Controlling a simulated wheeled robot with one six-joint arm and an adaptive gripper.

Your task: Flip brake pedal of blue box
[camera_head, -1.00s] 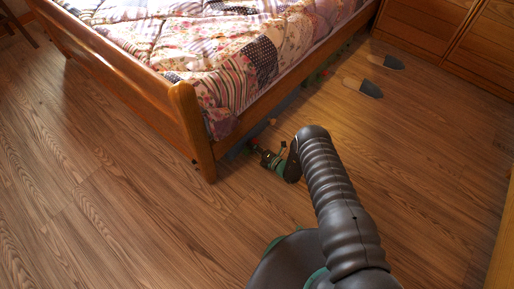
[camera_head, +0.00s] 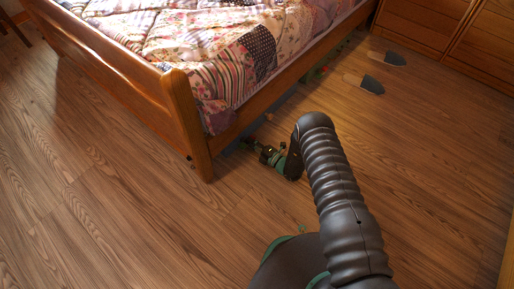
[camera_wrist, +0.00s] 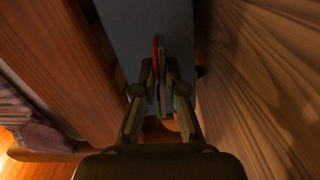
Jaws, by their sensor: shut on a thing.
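The blue box (camera_wrist: 130,35) is a blue-grey surface at the top of the wrist view. A thin red pedal (camera_wrist: 155,48) stands out from it, seen nearly edge-on. My gripper (camera_wrist: 161,75) is shut on the red pedal, with its fingers close on either side. In the head view my gripper (camera_head: 262,150) is low at the side of the bed, near the floor. The pedal's exact tilt is hard to tell.
The wooden bed (camera_head: 188,125) with a patchwork quilt (camera_head: 215,60) overhangs the box. Slippers (camera_head: 366,84) lie on the floor beyond my gripper. A wooden cabinet (camera_head: 430,30) stands at the back right. The wood floor (camera_head: 100,200) in front is clear.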

